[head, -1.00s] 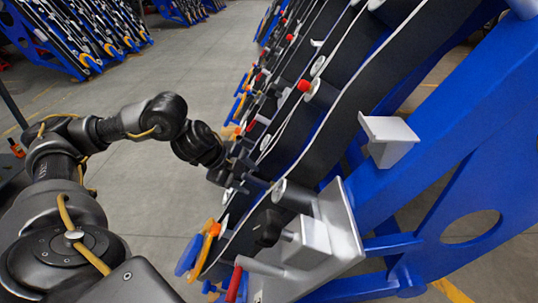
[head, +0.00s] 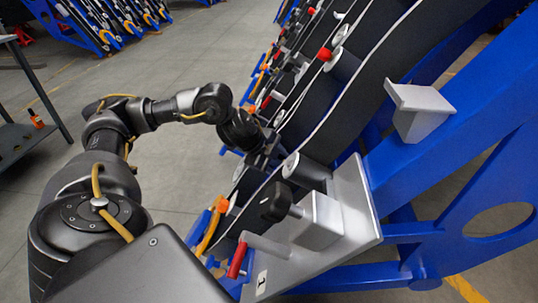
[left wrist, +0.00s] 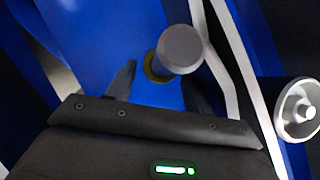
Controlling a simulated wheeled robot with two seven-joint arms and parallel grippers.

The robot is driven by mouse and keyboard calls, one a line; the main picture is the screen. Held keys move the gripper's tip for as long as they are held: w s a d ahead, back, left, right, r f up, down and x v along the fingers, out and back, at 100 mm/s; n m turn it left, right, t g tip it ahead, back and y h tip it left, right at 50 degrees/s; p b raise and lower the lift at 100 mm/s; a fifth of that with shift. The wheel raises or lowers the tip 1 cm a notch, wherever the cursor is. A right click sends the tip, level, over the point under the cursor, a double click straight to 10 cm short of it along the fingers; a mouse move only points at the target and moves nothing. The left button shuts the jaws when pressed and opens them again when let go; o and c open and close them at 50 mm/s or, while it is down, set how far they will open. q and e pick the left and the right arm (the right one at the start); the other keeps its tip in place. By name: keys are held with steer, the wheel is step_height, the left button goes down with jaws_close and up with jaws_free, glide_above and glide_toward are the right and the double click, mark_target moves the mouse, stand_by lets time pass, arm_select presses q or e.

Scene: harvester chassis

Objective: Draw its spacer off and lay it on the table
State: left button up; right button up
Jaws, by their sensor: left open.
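In the left wrist view, a round grey pin end (left wrist: 180,49) stands out from a blue plate, with a brass-coloured ring (left wrist: 156,67) around its base. The ring may be the spacer; I cannot tell for sure. My left gripper (left wrist: 158,85) is open, its two dark fingers on either side of the ring's line, with nothing visibly gripped. In the head view my left gripper (head: 270,148) is at the chassis's near side, partly hidden among its parts. A dark grey table (head: 27,140) stands at the far left. My right gripper is out of view.
An orange bottle (head: 36,119) stands on the table. The tilted chassis has blue beams (head: 450,135), a black belt (head: 375,85), a grey bracket plate (head: 345,215) and a red-handled lever (head: 237,261). A silver roller (left wrist: 298,108) is right in the wrist view. Open floor lies between table and chassis.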

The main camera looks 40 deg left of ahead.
arm_select(q)
steer(key=shift+w+d+f, duration=0.15)
steer(key=shift+w+f, duration=0.2)
steer(key=shift+f, duration=0.15)
steer(key=c, duration=0.8)
steer(key=shift+s+a+r+p, duration=0.4)
steer(key=shift+s+a+r, duration=0.35)
steer(key=shift+a, duration=0.25)
steer(key=shift+s+a+r+p, duration=0.4)
steer(key=shift+s+a+r, duration=0.35)
steer(key=shift+a, duration=0.2)
steer(key=shift+s+a+r+p, duration=0.15)
steer(key=shift+s+a+r, duration=0.55)
steer(key=shift+a, duration=0.2)
steer(key=shift+s+a+r+p, duration=0.2)
steer(key=shift+s+a+r, duration=0.4)
steer(key=shift+a, duration=0.35)
steer(key=shift+s+a+r+p, duration=0.15)
steer(key=shift+s+a+r, duration=0.45)
steer(key=shift+s+a, duration=0.25)
steer(key=shift+w, duration=0.1)
